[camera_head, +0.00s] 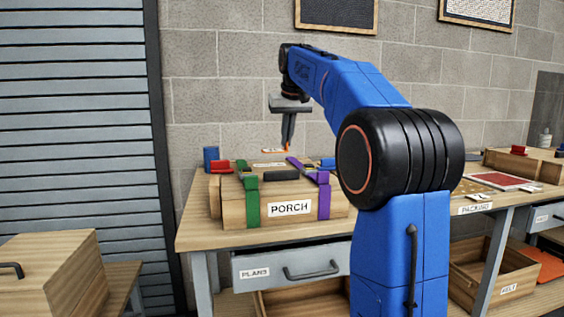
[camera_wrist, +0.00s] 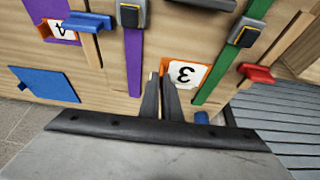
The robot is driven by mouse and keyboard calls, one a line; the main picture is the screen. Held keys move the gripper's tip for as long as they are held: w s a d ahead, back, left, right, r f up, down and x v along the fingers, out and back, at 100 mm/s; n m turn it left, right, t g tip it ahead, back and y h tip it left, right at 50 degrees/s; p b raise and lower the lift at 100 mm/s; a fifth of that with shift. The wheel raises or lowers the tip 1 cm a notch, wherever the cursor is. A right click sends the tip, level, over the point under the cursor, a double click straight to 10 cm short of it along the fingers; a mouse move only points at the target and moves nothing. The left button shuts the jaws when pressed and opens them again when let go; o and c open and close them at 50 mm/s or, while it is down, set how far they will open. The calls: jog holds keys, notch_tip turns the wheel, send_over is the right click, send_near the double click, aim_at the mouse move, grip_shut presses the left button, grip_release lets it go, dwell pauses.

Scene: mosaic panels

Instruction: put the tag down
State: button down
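My gripper (camera_head: 287,146) points down above the wooden crate marked PORCH (camera_head: 255,209). Its fingers (camera_wrist: 160,78) are close together on the edge of a white tag with an orange border and a 3 (camera_wrist: 186,73). In the head view the tag (camera_head: 272,150) shows at the fingertips, a little above the lid. In the wrist view it appears between the purple strap (camera_wrist: 134,60) and the green strap (camera_wrist: 222,77). Another tag with a 4 (camera_wrist: 59,32) lies under a blue clamp (camera_wrist: 88,22).
A red clamp (camera_wrist: 257,73) sits beside the green strap. Dark buckles (camera_head: 282,175) stand up on the lid. A blue cup (camera_head: 211,156) is behind the crate at left. A red board (camera_head: 494,180) lies on the bench at right.

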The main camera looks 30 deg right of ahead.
aim_at(287, 151)
jog(key=shift+f, duration=3.35)
jog(key=c, duration=2)
grip_release()
jog(key=shift+f, duration=0.15)
jog(key=v, duration=1.2)
jog(key=shift+s, duration=0.1)
